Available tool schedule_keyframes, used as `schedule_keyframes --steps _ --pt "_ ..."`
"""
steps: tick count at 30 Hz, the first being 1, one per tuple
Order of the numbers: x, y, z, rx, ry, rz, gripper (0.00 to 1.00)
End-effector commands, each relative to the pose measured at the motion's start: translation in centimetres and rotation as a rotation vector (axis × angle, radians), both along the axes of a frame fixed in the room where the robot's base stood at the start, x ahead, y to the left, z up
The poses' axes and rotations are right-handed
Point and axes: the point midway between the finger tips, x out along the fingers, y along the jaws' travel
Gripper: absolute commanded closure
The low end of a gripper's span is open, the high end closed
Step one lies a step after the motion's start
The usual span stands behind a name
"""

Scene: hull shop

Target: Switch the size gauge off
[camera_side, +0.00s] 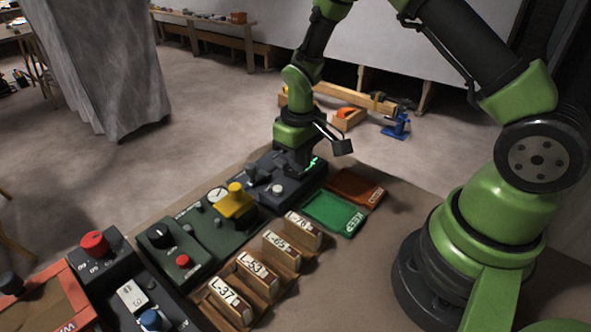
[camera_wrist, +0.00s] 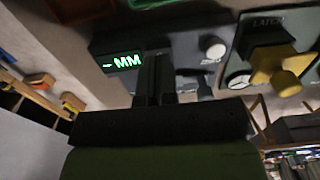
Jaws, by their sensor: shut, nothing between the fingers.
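The size gauge is a dark grey box (camera_side: 268,197) at the far end of the row of panels. Its lit green display (camera_wrist: 122,62) reads "-MM" in the wrist view, and a bit of green glow shows beside my gripper in the side view. A pale round knob (camera_wrist: 214,47) stands on the gauge; it also shows in the side view (camera_side: 278,188). My gripper (camera_side: 301,168) is shut and empty, pointing down over the gauge. In the wrist view its fingers (camera_wrist: 153,62) are just right of the display and hide part of the face. I cannot tell whether they touch it.
Beside the gauge is a green panel with a yellow handle (camera_side: 236,203) and a round dial. Labelled wooden blocks (camera_side: 283,250) stand in front, and a green KEEP tray (camera_side: 334,213) and an orange tray (camera_side: 355,186) lie to the right. More control boxes stand at the lower left.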

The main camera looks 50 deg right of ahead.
Motion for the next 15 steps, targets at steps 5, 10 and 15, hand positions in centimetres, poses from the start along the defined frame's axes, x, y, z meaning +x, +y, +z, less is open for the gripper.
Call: schedule_keyframes --steps 5,10,15 --pt "0.01 0.00 -0.29 0.000 0.000 0.000 1.00" --pt "0.01 0.00 -0.53 0.000 0.000 -0.001 1.00" --pt "-0.01 0.01 -0.79 0.000 0.000 -0.001 1.00"
